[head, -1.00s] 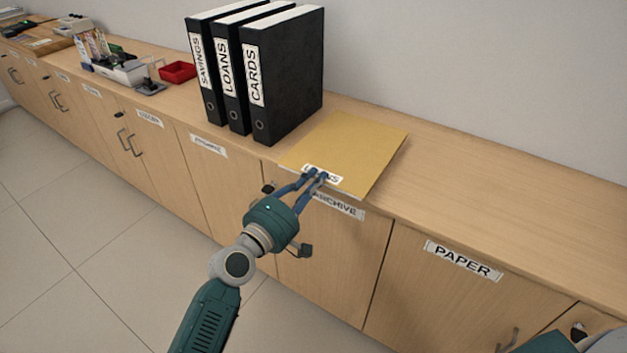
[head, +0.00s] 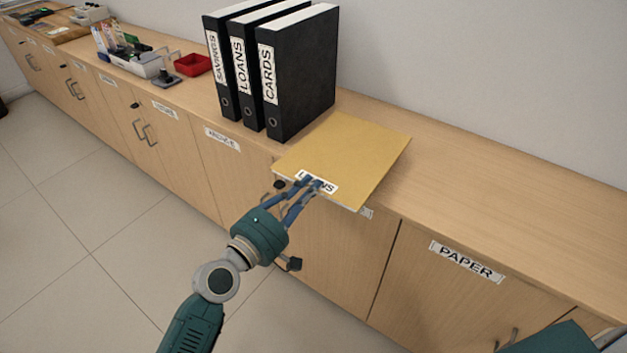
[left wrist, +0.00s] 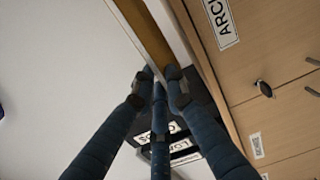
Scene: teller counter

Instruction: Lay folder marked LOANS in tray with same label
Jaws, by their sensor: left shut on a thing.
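The tan folder (head: 350,155) has a white label at its front edge, partly covered by my fingers; the letters that show fit LOANS. My left gripper (head: 312,187) is shut on that front edge, at the label. The front of the folder sticks out past the counter's front edge; I cannot tell whether its back still touches the top. In the left wrist view the folder (left wrist: 147,35) shows as a narrow tan strip, seen edge-on between the fingertips (left wrist: 160,85). No tray marked LOANS shows. My right gripper is out of view.
Black binders SAVINGS (head: 222,75), LOANS (head: 243,82) and CARDS (head: 300,75) stand upright just behind and left of the folder. A small red tray (head: 192,65) and stationery lie farther left. The wooden counter top (head: 480,190) is clear to the right.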

